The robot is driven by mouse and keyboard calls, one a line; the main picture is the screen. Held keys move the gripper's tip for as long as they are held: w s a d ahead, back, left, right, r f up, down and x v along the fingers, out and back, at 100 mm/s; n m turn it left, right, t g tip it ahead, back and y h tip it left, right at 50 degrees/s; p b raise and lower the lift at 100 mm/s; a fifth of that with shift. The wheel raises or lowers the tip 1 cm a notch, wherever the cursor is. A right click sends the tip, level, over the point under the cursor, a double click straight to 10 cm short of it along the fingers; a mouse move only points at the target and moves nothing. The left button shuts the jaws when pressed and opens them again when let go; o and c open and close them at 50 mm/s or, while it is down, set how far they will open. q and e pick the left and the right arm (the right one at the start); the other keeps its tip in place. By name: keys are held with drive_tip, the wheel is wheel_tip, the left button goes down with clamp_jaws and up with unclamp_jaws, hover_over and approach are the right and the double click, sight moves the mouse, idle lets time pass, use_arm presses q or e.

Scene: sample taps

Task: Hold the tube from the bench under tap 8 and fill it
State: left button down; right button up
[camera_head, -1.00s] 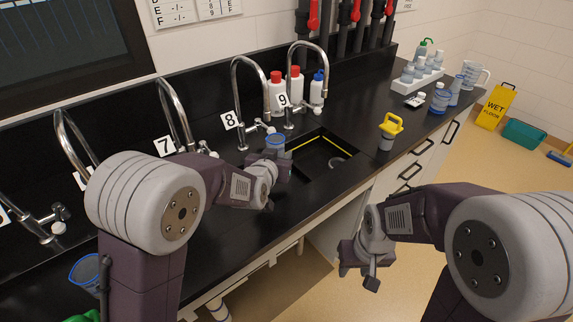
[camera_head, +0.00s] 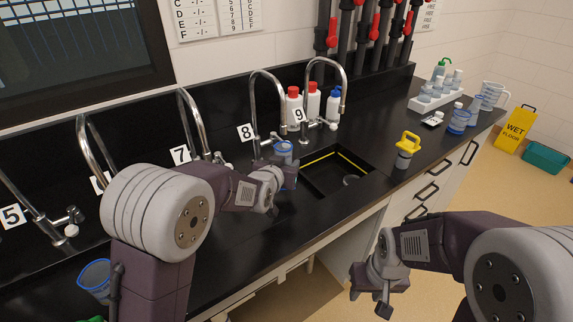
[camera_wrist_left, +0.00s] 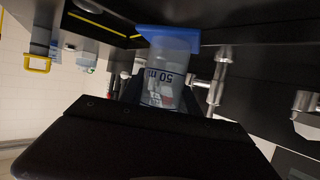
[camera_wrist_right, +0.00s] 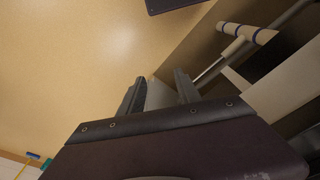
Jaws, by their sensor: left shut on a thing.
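The tube is a clear cup-like vessel with a blue rim (camera_head: 283,146). In the left wrist view the tube (camera_wrist_left: 169,72) shows a "50 ml" marking. My left gripper (camera_head: 288,172) is shut on it and holds it over the bench by the sink's left edge. Tap 8 (camera_head: 262,76) is a chrome gooseneck beside its number card (camera_head: 245,132). Its spout end is just above the tube's mouth; exact alignment and any water cannot be told. My right gripper (camera_head: 372,290) is empty, in front of the bench; its fingers stand apart in the right wrist view (camera_wrist_right: 157,95).
Tap 9 (camera_head: 326,62) stands right of tap 8, tap 7 (camera_head: 190,98) left. White bottles (camera_head: 293,105) stand behind. The sink (camera_head: 320,182) opens right of the tube. A yellow-handled container (camera_head: 407,150) stands beyond it. A blue-rimmed vessel (camera_head: 95,278) is at lower left.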

drive_tip(key=shift+o, duration=0.9)
drive_tip(key=w+a+r+t+y, duration=0.1)
drive_tip(key=w+a+r+y, duration=0.3)
drive_tip(key=r, duration=0.1)
drive_tip(key=w+a+r+y, duration=0.4)
drive_tip(key=a+r, duration=0.1)
drive_tip(key=w+a+r+t+y, duration=0.1)
drive_tip(key=w+a+r+y, duration=0.3)
drive_tip(key=a+r, duration=0.1)
drive_tip(key=shift+w+r+t, duration=0.2)
drive_tip(key=shift+w+t, duration=0.1)
drive_tip(key=w+r+t+y, duration=0.2)
drive_tip(key=w+r, duration=0.2)
drive_tip(key=w, duration=0.1)
drive_tip(key=m+t, duration=0.1)
drive_tip(key=t, duration=0.5)
approach(280, 140)
drive_tip(key=shift+h, duration=0.4)
drive_tip(key=x, duration=0.5)
drive_tip(key=shift+s+a, duration=0.15)
drive_tip(key=shift+a, duration=0.15)
